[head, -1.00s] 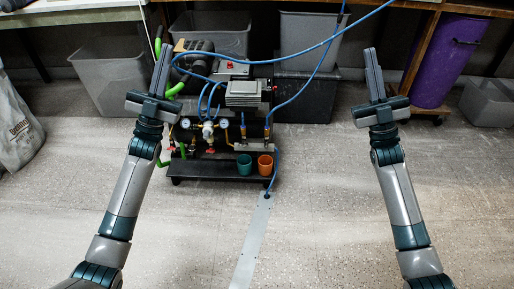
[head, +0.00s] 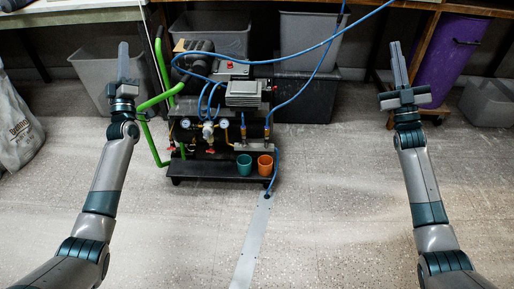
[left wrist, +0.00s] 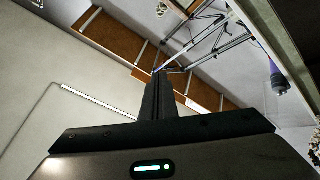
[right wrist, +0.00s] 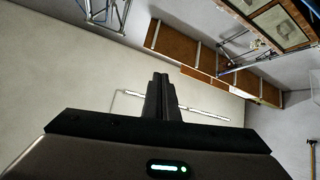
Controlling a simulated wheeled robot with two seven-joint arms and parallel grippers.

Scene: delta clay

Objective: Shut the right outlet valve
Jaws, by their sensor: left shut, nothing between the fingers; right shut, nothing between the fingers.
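A black compressor unit (head: 222,110) stands on the floor at the middle of the head view, with white gauges and a low black base. Brass fittings (head: 229,139) sit to the right. The handles are too small to tell whether they are turned open or shut. My left gripper (head: 123,50) is shut and empty, pointing up, left of the unit. My right gripper (head: 397,52) is shut and empty, well right of the unit.
A teal cup (head: 244,165) and an orange cup (head: 265,165) stand on the unit's base. Blue hoses (head: 300,92) run over it; a green tube handle (head: 163,100) rises at its left. Grey bins (head: 307,40) and a purple barrel (head: 452,58) stand behind.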

